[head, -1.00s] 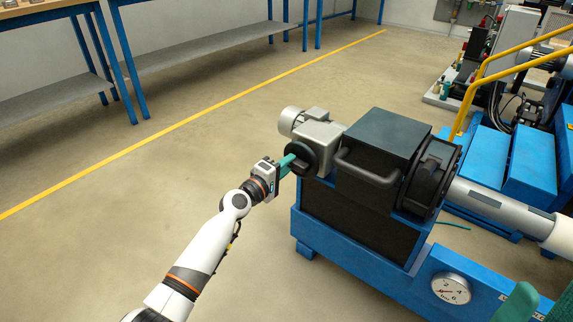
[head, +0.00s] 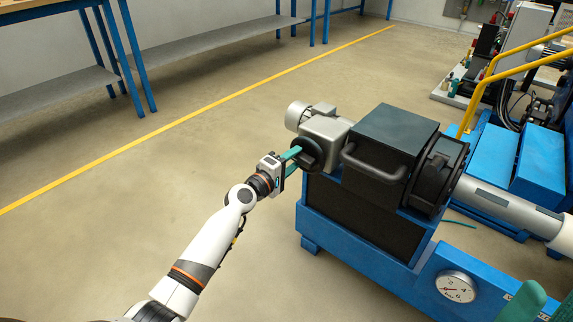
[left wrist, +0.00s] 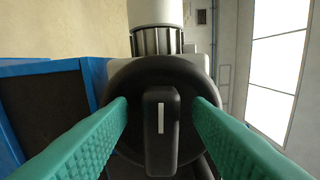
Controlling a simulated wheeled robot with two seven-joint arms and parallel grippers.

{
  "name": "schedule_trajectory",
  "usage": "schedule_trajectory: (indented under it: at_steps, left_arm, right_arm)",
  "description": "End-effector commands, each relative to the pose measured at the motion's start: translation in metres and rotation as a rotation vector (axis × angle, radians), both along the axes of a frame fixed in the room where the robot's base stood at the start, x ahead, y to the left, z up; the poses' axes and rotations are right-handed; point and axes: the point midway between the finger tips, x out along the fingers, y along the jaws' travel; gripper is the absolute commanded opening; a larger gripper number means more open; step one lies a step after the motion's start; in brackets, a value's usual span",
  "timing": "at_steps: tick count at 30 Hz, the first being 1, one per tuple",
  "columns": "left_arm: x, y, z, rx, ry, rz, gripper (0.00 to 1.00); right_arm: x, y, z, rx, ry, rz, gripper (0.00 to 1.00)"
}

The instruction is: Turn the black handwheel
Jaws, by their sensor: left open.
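The black handwheel (head: 309,153) is a round disc on the end of the grey gearbox, at the left end of the machine. In the left wrist view its raised centre bar (left wrist: 160,130), with a white mark, stands nearly upright. My left gripper (head: 295,160) is at the wheel with its green fingers open. In the left wrist view the fingers (left wrist: 160,115) lie on either side of the bar, with gaps to it; whether they touch the disc cannot be told. Green parts that look like my right gripper (head: 543,303) show at the lower right edge, mostly cut off.
The blue machine frame (head: 345,243) with a black housing (head: 393,132) and a side handle (head: 372,165) stands right of the wheel. A pressure gauge (head: 456,287) is on the frame. Floor left of the machine is clear up to the blue-legged benches (head: 70,88).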

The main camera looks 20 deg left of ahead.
Motion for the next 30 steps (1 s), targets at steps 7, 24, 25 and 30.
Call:
schedule_trajectory:
  at_steps: [7, 24, 25, 30]
  left_arm:
    - [-0.035, 0.013, 0.000, 0.002, 0.003, 0.001, 0.45]
    - [-0.112, 0.041, 0.000, 0.000, 0.001, 0.001, 0.45]
    - [-0.112, 0.041, 0.000, 0.000, 0.001, 0.001, 0.45]
    - [-0.112, 0.041, 0.000, 0.000, 0.001, 0.001, 0.45]
  right_arm:
    - [0.000, 0.000, 0.012, 0.000, 0.000, 0.000, 0.44]
    - [0.000, 0.000, 0.018, 0.000, 0.000, 0.000, 0.44]
    - [0.000, 0.000, 0.018, 0.000, 0.000, 0.000, 0.44]
    - [0.000, 0.000, 0.018, 0.000, 0.000, 0.000, 0.44]
